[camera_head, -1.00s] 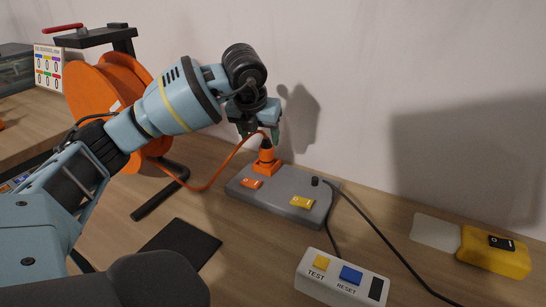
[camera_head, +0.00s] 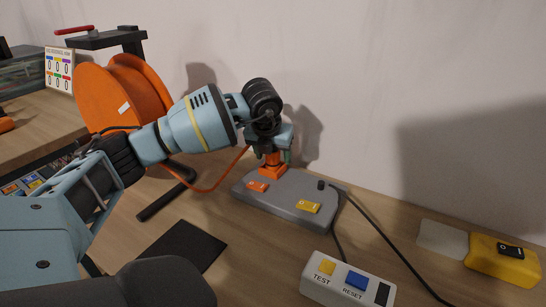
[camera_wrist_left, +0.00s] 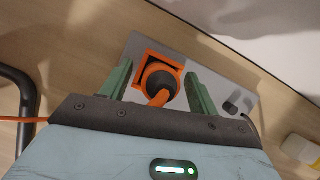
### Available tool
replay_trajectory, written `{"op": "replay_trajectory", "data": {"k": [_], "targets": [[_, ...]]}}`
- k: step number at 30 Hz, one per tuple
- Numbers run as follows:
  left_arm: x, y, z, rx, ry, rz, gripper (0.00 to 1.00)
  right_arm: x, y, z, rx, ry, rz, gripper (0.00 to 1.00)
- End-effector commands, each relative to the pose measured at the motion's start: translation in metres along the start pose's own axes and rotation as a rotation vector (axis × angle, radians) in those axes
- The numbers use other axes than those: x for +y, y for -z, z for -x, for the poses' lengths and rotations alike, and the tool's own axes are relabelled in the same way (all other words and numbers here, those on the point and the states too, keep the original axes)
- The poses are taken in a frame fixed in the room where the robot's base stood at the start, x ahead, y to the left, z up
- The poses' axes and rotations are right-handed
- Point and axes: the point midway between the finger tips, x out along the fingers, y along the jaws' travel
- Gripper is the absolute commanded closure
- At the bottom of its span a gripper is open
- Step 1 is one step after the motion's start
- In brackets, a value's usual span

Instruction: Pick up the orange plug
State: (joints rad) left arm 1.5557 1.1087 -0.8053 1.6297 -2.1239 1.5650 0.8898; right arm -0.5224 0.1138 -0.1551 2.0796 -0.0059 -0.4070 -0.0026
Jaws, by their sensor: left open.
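The orange plug (camera_head: 272,158) stands upright in an orange socket (camera_head: 271,172) on the grey block (camera_head: 300,209). Its orange cable runs left toward the reel. In the left wrist view the plug (camera_wrist_left: 159,82) shows a dark round body inside the square orange socket frame. My left gripper (camera_head: 274,156) is lowered over the plug from above. In the left wrist view its green fingers (camera_wrist_left: 158,82) are open, one on each side of the plug, with gaps visible. My right gripper is not in view.
An orange cable reel (camera_head: 122,100) on a dark stand is at the left. A white TEST/RESET box (camera_head: 347,279) is in front, a yellow box (camera_head: 502,262) at right. A black mat (camera_head: 186,247) lies front left. A wall rises behind.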

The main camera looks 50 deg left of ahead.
Motion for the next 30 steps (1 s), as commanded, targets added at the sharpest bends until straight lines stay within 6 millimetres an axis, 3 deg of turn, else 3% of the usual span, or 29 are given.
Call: {"op": "replay_trajectory", "data": {"k": [7,18,30], "targets": [[0.0000,-0.0001,-0.0013,0.000,0.000,0.000,0.39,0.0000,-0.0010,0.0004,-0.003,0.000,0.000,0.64],[0.0000,0.0000,-0.0011,0.000,0.000,0.000,0.88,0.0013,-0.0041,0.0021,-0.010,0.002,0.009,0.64],[-0.0002,-0.0029,0.0051,-0.002,0.002,0.000,0.89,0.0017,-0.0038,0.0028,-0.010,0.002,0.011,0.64]]}}
